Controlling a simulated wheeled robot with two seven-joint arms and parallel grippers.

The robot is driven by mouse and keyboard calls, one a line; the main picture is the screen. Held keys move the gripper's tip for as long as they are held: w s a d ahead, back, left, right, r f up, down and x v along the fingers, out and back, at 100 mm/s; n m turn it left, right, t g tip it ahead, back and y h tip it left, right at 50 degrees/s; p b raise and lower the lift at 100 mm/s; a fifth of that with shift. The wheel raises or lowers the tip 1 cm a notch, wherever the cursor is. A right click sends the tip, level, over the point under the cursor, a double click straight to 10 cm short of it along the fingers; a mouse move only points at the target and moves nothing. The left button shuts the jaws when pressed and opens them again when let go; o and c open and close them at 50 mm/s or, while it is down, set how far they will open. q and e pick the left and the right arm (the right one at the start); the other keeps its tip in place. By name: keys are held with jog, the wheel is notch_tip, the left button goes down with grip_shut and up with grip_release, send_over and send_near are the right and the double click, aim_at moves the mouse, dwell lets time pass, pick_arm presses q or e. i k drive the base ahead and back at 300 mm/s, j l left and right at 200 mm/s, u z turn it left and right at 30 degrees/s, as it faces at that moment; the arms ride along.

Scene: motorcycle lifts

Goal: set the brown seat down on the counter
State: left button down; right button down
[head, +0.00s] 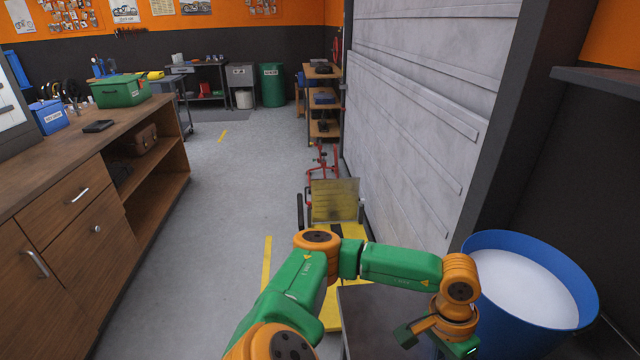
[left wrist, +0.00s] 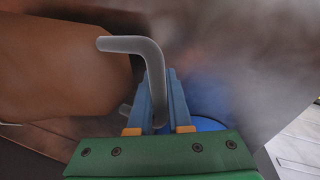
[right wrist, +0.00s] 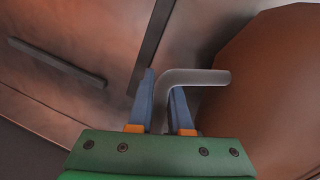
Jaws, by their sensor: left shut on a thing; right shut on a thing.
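The brown seat shows large and brown on the left of the left wrist view (left wrist: 60,70) and on the right of the right wrist view (right wrist: 265,90). A grey bent bar (left wrist: 135,45) stands by it between the blue fingers of my left gripper (left wrist: 160,85), which is shut on it. A similar bar (right wrist: 205,77) is in my right gripper (right wrist: 162,85), also shut. The head view shows my left arm reaching across to the lower right; the seat and right gripper are out of that view. The wooden counter (head: 60,165) is at the left, apart from my arm.
A green box (head: 120,90), a blue box (head: 50,116) and a dark flat item (head: 98,126) are on the counter. Its front edge is mostly bare. A blue barrel (head: 470,245) stands close by my left arm. Grey floor (head: 215,240) lies open between counter and yellow platform (head: 330,315).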

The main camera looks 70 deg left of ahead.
aim_at(37, 171)
jog(key=u, duration=1.9)
jog(key=i+j+u, duration=0.2)
jog(key=u, duration=0.3)
jog(key=i+j+u, duration=0.25)
jog(key=u, duration=0.2)
jog(key=i+u, duration=0.35)
jog(key=u, duration=0.15)
jog(key=i, duration=1.9)
jog(key=i+u, duration=0.2)
jog(key=i, duration=0.3)
jog(key=i+l+u, duration=0.15)
jog(key=i, duration=0.35)
jog(key=i+l+u, duration=0.2)
jog(key=i, duration=0.3)
jog(key=i+j+u, duration=0.1)
jog(key=u, duration=0.3)
jog(key=i+j+u, duration=0.1)
jog(key=u, duration=0.25)
jog(key=i+u, duration=0.1)
jog(key=u, duration=0.3)
jog(key=i+u, duration=0.1)
jog(key=u, duration=0.3)
jog(key=i, duration=0.55)
